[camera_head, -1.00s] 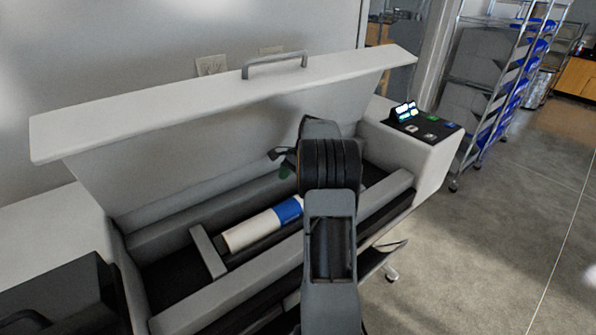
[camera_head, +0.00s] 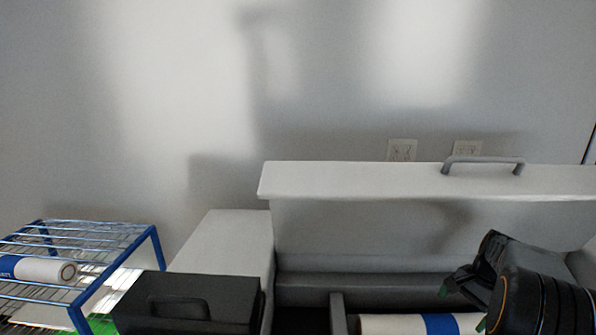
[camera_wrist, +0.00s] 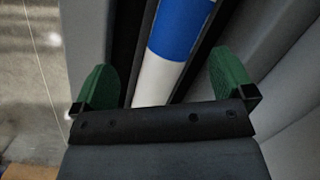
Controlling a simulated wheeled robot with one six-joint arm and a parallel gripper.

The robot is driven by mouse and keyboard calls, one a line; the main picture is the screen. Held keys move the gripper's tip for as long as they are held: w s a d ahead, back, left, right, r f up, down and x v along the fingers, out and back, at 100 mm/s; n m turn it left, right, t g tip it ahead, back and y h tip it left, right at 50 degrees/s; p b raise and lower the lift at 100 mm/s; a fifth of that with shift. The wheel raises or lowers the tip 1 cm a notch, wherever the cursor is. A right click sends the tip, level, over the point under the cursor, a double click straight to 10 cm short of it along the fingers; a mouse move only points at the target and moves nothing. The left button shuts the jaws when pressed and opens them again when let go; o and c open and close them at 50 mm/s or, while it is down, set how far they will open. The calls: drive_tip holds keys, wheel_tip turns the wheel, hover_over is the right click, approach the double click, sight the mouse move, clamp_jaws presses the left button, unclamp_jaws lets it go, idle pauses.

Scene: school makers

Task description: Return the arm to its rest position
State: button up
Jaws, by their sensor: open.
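My gripper (camera_wrist: 165,88) is open in the wrist view, with its two green fingers apart and nothing between them. Beyond the fingers lies a white roll with a blue band (camera_wrist: 178,40), in a dark channel of the machine. In the head view the same roll (camera_head: 390,324) shows at the bottom edge, inside the open machine. My arm and gripper (camera_head: 465,290) are at the lower right, over the machine's bay. The gripper is apart from the roll as far as the wrist view shows.
The machine's raised white lid (camera_head: 400,182) with a grey handle (camera_head: 484,160) stands behind the arm. A blue-edged wire rack (camera_head: 75,237) at the left holds another white and blue roll (camera_head: 45,270). A black box (camera_head: 185,305) stands between rack and machine.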

drive_tip(key=s+a+r+n+t+h, duration=0.1)
drive_tip(key=s+a+n, duration=0.5)
drive_tip(key=a, duration=0.6)
drive_tip(key=s+a+r+n+t+h, duration=0.1)
drive_tip(key=s+a+r+n+t, duration=0.2)
drive_tip(key=a, duration=1)
drive_tip(key=s+r+n, duration=0.2)
drive_tip(key=s+n, duration=0.1)
drive_tip(key=s, duration=0.1)
drive_tip(key=shift+s+a+n+h, duration=0.2)
drive_tip(key=shift+n+h, duration=0.1)
drive_tip(key=shift+n, duration=0.1)
